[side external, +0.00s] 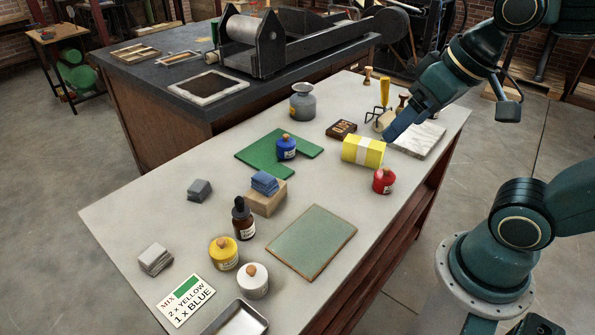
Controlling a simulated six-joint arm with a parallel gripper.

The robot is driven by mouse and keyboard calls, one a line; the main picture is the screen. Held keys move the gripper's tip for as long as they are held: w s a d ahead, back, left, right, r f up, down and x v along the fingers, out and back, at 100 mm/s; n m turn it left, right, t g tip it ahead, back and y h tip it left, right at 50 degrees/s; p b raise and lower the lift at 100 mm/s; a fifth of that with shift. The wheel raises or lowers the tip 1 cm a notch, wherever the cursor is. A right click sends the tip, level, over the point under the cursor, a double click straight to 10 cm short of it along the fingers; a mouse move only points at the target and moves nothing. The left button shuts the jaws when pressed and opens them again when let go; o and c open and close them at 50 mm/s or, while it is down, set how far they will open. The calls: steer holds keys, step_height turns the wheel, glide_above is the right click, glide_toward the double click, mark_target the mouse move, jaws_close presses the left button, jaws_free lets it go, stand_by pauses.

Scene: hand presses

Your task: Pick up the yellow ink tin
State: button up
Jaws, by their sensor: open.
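The yellow ink tin (224,256) stands upright near the front left of the pale table, with a round orange-brown knob on its lid. A white tin (252,284) stands close beside it at lower right, and a dark dropper bottle (243,220) stands just behind it.
A card (186,300) reading "MIX 2 x YELLOW 1 x BLUE" and a metal tray (236,320) lie near the yellow tin.

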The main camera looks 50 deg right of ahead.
steer(key=w+a+m+g+y, duration=0.1)
steer(key=w+a+m, duration=0.3)
steer(key=w, duration=0.4)
steer(key=m+g+y, duration=0.3)
steer(key=m+g, duration=0.1)
steer(key=m, duration=1)
glide_above(222, 247)
steer(key=d, duration=0.6)
step_height(222, 247, down, 18)
steer(key=shift+a, duration=0.15)
steer(key=shift+s, duration=0.1)
steer(key=shift+x, duration=4.3)
steer(key=shift+a, duration=0.1)
steer(key=shift+x, duration=2.5)
steer(key=shift+a, duration=0.15)
